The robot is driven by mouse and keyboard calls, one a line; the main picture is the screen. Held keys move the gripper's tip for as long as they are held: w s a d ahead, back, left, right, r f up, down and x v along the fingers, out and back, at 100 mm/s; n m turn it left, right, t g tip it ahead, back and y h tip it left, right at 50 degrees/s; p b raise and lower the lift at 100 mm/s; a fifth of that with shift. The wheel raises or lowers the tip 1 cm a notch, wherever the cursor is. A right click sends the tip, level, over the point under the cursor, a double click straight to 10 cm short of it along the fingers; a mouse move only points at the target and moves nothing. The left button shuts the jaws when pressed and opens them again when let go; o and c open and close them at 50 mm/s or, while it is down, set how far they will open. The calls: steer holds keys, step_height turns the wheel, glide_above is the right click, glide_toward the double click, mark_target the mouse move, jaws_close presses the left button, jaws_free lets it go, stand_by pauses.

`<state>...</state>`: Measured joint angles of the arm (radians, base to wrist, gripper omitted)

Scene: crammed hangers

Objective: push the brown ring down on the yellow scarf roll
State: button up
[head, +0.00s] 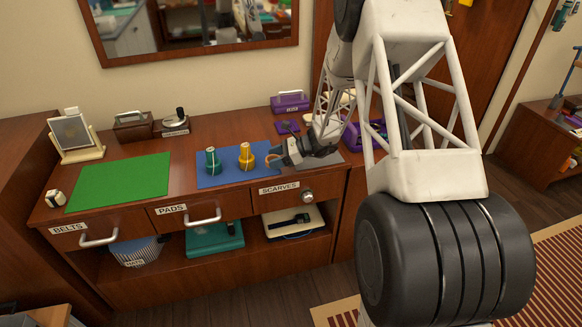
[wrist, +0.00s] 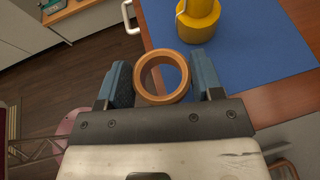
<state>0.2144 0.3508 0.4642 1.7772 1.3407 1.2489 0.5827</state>
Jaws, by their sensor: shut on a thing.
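The yellow scarf roll (head: 246,157) stands upright on the blue mat (head: 206,178) in the head view. In the wrist view the yellow roll (wrist: 198,22) is at the top, cut off by the frame edge, with a wider base. My gripper (wrist: 163,80) is shut on the brown ring (wrist: 143,75), which sits between its two blue-grey fingers. In the head view my gripper (head: 279,156) and the brown ring (head: 271,160) are just right of the yellow roll. The ring is apart from the roll, not around it.
A green roll (head: 213,161) stands left of the yellow one on the mat. A green mat (head: 120,182) lies further left, clear. A purple box (head: 290,102) and a dark box (head: 132,127) stand at the back. The counter's front edge has drawers with handles (head: 204,216).

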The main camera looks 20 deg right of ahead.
steer(key=w+m+t+h, duration=0.1)
steer(key=w+m+t, duration=0.1)
steer(key=w+a+m+t, duration=0.1)
steer(key=w+t, duration=0.1)
steer(key=w, duration=0.1)
steer(key=w+m+t+h, duration=0.1)
steer(key=w+m+t, duration=0.1)
steer(key=shift+w+a+r+m+h, duration=0.1)
steer(key=shift+w+a+m+h, duration=0.2)
steer(key=shift+w+a, duration=0.1)
steer(key=shift+w+d+f+m+t+h, duration=0.1)
steer(key=shift+w+d+m+t+h, duration=0.05)
steer(key=shift+w+m+t+h, duration=0.7)
steer(key=shift+w+d+f+m+t+h, duration=0.1)
steer(key=shift+w+m+t+h, duration=0.55)
steer(key=shift+w+m+h, duration=0.3)
steer(key=shift+m, duration=0.3)
steer(key=shift+w+a+h, duration=0.1)
steer(key=shift+h, duration=0.2)
